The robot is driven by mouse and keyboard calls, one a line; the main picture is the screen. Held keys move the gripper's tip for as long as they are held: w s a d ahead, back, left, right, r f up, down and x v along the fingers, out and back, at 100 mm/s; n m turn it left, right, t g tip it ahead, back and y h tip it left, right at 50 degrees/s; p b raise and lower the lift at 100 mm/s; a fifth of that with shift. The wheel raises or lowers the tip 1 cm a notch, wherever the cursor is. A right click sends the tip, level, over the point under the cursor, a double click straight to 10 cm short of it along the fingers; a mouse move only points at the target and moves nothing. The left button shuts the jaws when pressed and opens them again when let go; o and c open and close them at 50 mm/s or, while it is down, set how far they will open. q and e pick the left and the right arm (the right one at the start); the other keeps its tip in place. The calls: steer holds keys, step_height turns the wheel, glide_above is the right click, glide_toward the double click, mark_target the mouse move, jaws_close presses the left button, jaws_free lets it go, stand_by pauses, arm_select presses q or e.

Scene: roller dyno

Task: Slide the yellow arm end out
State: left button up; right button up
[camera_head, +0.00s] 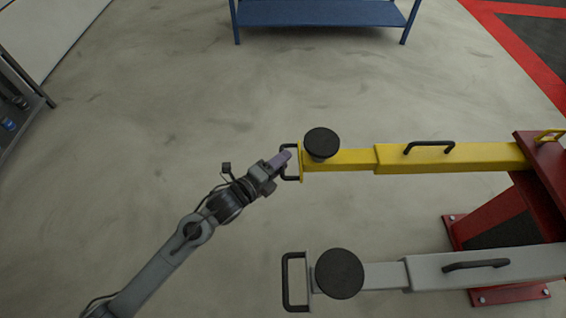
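The yellow arm (455,157) reaches left from the red post, with a narrower yellow end section (345,161) showing out of the thicker sleeve. A round black pad (322,142) sits on that end, and a black loop handle (288,177) is at its left tip. My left gripper (284,158), with purple fingers, is at the upper part of this handle and overlaps it in the picture. I cannot tell whether the fingers are closed around the bar. My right gripper is not in view.
A grey arm (490,267) with its own black pad (339,273) and loop handle (294,282) runs parallel below. The red post base (495,223) stands at the right. A blue bench (320,13) is at the back. The floor left of the handles is clear.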

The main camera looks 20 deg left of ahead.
arm_select(q)
steer(key=shift+w+d+f, duration=0.1)
steer(key=shift+w+d, duration=0.1)
steer(key=shift+w, duration=0.3)
steer(key=shift+c, duration=0.4)
jaws_close()
